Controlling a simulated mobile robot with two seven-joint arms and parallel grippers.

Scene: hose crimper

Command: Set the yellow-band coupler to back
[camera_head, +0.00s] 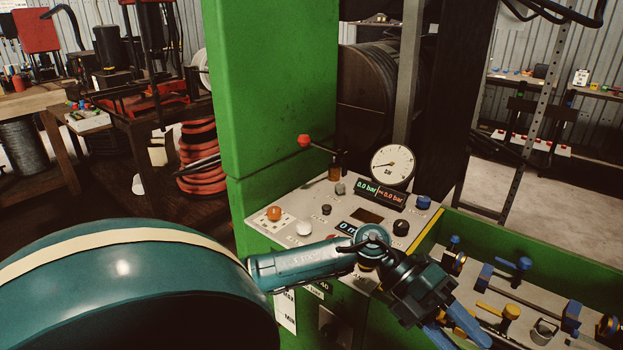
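A grey panel (578,297) in the green-walled bay at the lower right carries several couplers or valves. One has a yellow knob and a yellow lever (510,313); it stands close to the right of my gripper, apart from it in the picture. Others have blue handles, such as the one behind it (515,265). A fitting with a yellowish ring (607,327) sits at the right edge. I cannot tell which is the yellow-band coupler. My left gripper (458,336) has its two blue fingers apart, seemingly empty, their tips near the lower edge. My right gripper is not in view.
The green machine (266,90) stands in the middle. Its control panel (290,225), with a round gauge (392,166), buttons and a red-knobbed lever (304,141), lies behind my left arm. A green wall (545,237) bounds the bay at the back.

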